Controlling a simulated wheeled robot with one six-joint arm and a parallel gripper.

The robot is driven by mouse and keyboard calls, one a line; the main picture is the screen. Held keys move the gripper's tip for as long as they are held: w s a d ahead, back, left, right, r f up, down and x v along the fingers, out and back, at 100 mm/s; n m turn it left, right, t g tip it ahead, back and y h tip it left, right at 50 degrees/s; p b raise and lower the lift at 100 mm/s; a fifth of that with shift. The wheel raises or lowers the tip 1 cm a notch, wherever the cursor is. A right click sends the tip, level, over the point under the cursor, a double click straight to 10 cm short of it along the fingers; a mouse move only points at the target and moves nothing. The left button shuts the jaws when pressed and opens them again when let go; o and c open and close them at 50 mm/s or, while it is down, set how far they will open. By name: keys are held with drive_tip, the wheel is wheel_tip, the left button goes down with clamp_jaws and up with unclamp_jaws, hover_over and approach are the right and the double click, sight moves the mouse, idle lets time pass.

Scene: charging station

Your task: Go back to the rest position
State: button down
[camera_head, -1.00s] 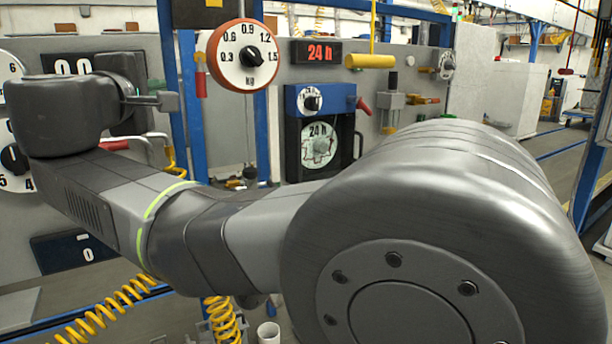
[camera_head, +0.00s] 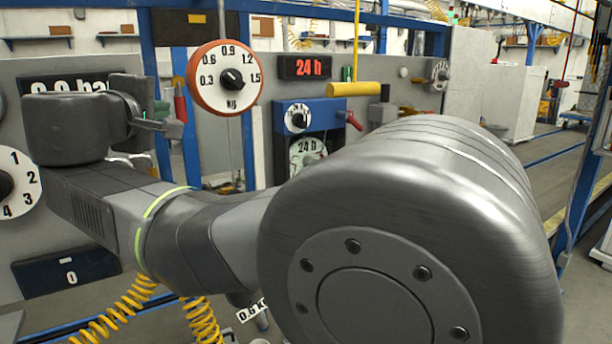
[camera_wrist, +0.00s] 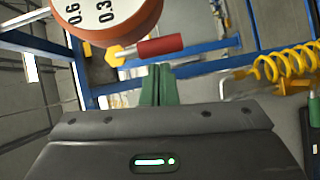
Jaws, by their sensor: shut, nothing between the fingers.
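My gripper (camera_head: 176,128) is at the left of the head view, at the end of my bent arm, in front of the grey panel. In the wrist view, its two green fingers (camera_wrist: 159,85) are together with nothing between them. A round orange-rimmed kg dial (camera_head: 226,78) hangs to the right of and above my gripper in the head view. The dial's lower edge (camera_wrist: 112,36) shows at the top left of the wrist view. A red handle with a yellow end (camera_wrist: 158,47) appears just beyond the fingertips there. My arm hides part of the panel.
A yellow cylinder (camera_head: 353,89) sticks out nearby. Yellow coiled hoses (camera_head: 115,308) hang below my arm. Open floor (camera_head: 545,155) lies at the far right.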

drive_tip(key=s+a+r+m+g+p, duration=0.1)
drive_tip(key=s+a+r+m+p, duration=0.1)
drive_tip(key=s, duration=0.4)
drive_tip(key=shift+a+r+g+y, duration=0.3)
drive_tip(key=shift+a+r, duration=0.25)
drive_tip(key=shift+a, duration=0.25)
